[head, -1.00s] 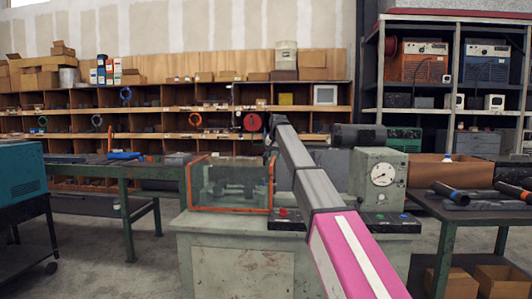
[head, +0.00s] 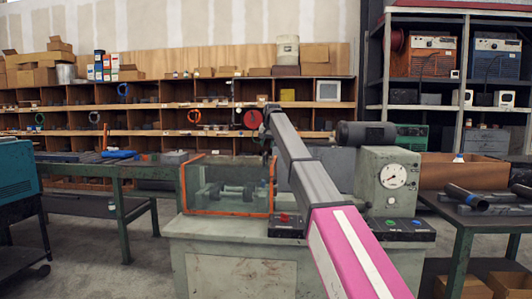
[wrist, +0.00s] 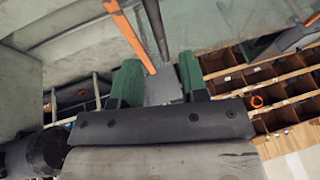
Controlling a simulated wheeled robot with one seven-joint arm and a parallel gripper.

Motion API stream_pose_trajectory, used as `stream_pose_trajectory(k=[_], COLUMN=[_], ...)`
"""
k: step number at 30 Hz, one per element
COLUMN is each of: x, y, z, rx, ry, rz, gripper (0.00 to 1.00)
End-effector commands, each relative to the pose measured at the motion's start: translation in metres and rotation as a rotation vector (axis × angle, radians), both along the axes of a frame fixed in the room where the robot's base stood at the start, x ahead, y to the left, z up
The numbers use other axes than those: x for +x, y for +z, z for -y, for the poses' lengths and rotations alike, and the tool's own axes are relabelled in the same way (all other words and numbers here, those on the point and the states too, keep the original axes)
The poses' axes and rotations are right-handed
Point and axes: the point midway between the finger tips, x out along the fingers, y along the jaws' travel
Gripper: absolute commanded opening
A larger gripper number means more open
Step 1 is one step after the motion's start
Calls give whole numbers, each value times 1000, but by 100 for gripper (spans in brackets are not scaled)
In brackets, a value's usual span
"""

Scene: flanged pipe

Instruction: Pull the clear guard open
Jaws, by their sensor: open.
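The clear guard (head: 228,200) is a see-through box with orange edges on the left of the green-grey machine. It looks closed over metal parts inside. In the head view my gripper is mostly hidden behind my own arm, near the guard's upper right corner. In the wrist view my gripper (wrist: 158,78) has two green fingers spread apart with nothing clamped. An orange guard edge (wrist: 128,32) and a dark bar (wrist: 155,25) run down toward the gap between the fingers. Whether the bar lies between the fingers or beyond them I cannot tell.
The machine (head: 240,270) carries a dial (head: 393,175), a dark motor (head: 365,134) and buttons along its front. A green bench (head: 120,170) stands left, and a table with dark pipes (head: 466,196) right. Wooden shelves (head: 165,96) fill the back wall.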

Motion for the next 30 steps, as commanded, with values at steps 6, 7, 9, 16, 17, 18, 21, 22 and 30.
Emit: stream_pose_trajectory(k=[6, 7, 9, 16, 17, 18, 21, 22, 30], x=[13, 14, 17, 19, 19, 19, 19, 19, 19], y=[-30, -33, -39, -45, -45, -45, -45, -45, -44], z=[-6, -6, -7, -8, -8, -8, -8, -8, -8], rx=[0, 0, 0, 0, 0, 0, 0, 0, 0], ry=[0, 0, 0, 0, 0, 0, 0, 0, 0], rz=[-1, 0, 0, 1, 1, 1, 1, 1, 1], gripper=[40, 40, 40, 40, 40, 40, 40, 34, 0])
